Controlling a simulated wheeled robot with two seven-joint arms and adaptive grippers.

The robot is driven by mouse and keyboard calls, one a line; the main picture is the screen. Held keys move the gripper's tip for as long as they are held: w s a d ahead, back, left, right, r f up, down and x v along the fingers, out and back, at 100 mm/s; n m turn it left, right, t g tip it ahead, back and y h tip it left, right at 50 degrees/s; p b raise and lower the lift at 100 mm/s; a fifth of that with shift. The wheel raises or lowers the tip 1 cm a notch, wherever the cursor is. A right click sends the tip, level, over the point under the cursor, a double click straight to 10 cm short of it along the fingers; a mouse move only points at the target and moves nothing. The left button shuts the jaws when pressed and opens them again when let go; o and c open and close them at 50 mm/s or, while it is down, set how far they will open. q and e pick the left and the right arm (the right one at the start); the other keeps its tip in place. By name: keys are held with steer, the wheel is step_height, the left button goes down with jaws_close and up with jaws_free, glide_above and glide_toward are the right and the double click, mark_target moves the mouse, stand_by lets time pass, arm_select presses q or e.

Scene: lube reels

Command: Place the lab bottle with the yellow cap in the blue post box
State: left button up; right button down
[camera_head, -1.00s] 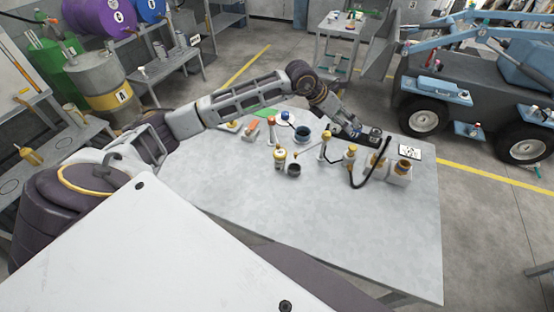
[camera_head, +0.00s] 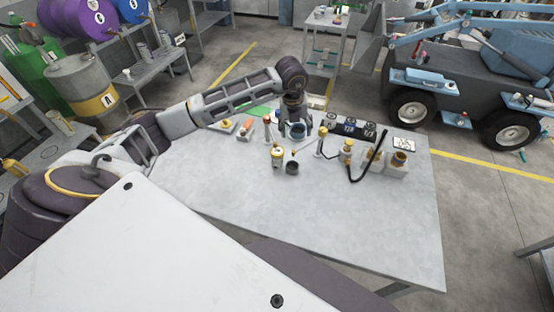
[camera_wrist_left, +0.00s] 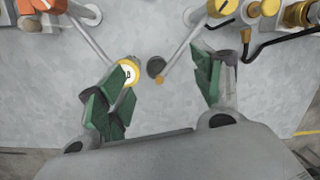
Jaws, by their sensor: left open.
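The lab bottle with the yellow cap (camera_head: 277,157) stands upright on the grey table, left of a small dark cup (camera_head: 292,168). In the left wrist view, a round yellow-and-white shape (camera_wrist_left: 129,71), which looks like the bottle, appears beside the left finger. A bluish box (camera_head: 350,126), probably the blue post box, sits between two dark boxes at the table's back. My right gripper is out of view.
Thin posts with yellow and orange tops (camera_head: 319,140) stand near the bottle. A black bent hose (camera_head: 370,165) and a grey block with a brass fitting (camera_head: 398,162) are to the right. The table's front (camera_head: 340,215) is clear.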

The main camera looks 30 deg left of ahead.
mark_target(278, 151)
arm_select(q)
steer(key=shift+s+a+f+n+g+y, duration=0.1)
steer(key=shift+s+a+n+g+y, duration=0.4)
steer(key=shift+n, duration=1.15)
steer(key=shift+s+a+r+n+g+y, duration=0.2)
steer(key=shift+s+a+n, duration=0.55)
steer(key=shift+n, duration=0.85)
steer(key=shift+s+a+f+n+g+y, duration=0.25)
steer(key=shift+s+a+n+g, duration=0.35)
steer(key=shift+n, duration=1.05)
steer(key=shift+s+d, duration=0.1)
steer(key=shift+s, duration=0.05)
steer(key=shift+t, duration=0.3)
steer(key=shift+a+f+p, duration=0.2)
steer(key=shift+f+p, duration=0.05)
steer(key=shift+f, duration=1.15)
steer(key=shift+a+f+p, duration=0.2)
steer(key=shift+f, duration=1.2)
steer(key=shift+a+f+p, duration=0.2)
steer(key=shift+f+p, duration=0.05)
steer(key=shift+f, duration=1.15)
steer(key=shift+f, duration=0.1)
steer(key=shift+f+p, duration=0.5)
steer(key=shift+f, duration=0.45)
steer(key=shift+w+a+f+p, duration=0.1)
steer(key=shift+f+p, duration=0.1)
steer(key=shift+f, duration=0.6)
steer(key=shift+w+a+f+p, duration=0.1)
steer(key=shift+f+p, duration=0.05)
steer(key=shift+f, duration=0.6)
